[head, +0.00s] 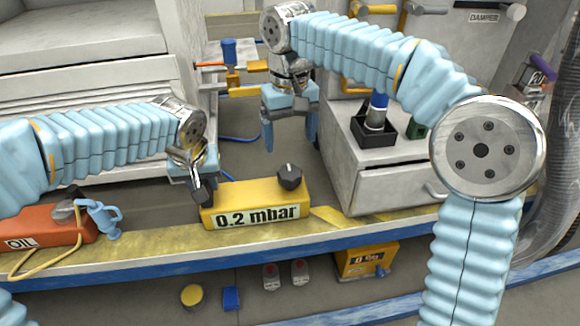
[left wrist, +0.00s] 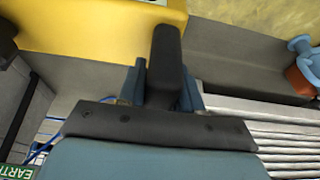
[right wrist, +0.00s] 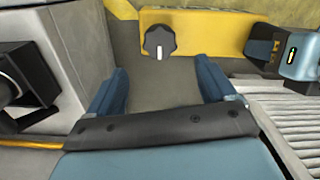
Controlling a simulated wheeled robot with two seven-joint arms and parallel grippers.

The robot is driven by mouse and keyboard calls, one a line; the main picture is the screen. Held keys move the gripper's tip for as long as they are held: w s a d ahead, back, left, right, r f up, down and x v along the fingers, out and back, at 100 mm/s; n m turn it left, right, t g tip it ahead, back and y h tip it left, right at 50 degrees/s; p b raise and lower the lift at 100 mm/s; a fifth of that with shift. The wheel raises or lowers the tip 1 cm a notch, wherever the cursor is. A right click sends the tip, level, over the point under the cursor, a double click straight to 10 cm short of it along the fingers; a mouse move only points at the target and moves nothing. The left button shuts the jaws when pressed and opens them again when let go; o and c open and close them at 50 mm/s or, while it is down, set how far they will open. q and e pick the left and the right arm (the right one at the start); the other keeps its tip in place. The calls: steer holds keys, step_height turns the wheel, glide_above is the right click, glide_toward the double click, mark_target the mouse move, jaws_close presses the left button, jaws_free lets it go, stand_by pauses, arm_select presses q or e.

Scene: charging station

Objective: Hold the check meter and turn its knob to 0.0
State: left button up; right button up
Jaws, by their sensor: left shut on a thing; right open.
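The check meter (head: 255,203) is a yellow box on the bench, its front reading "0.2 mbar". Its black knob (head: 289,177) sits on top near the right end, with a white mark. My left gripper (head: 197,183) is shut on the meter's black handle (left wrist: 167,60) at its left end. My right gripper (head: 289,135) is open and empty, behind and above the meter, with its fingers pointing down. In the right wrist view the knob (right wrist: 160,42) appears beyond and between the open fingertips, apart from them. Its white mark points toward that gripper.
A red oil can (head: 50,230) with a light-blue spout lies left of the meter. A grey cabinet (head: 395,180) stands at the right, carrying a black holder (head: 373,128). Several items lie below the bench's blue front edge (head: 130,264).

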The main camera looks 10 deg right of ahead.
mark_target(291, 172)
step_height(291, 172, down, 9)
steer(key=shift+f, duration=0.2)
steer(key=c, duration=1.1)
steer(key=shift+o, duration=0.2)
steer(key=shift+n, duration=0.4)
steer(key=n, duration=0.5)
steer(key=shift+n, duration=0.3)
steer(key=n, duration=0.5)
steer(key=shift+d, duration=0.1)
steer(key=shift+n, duration=0.3)
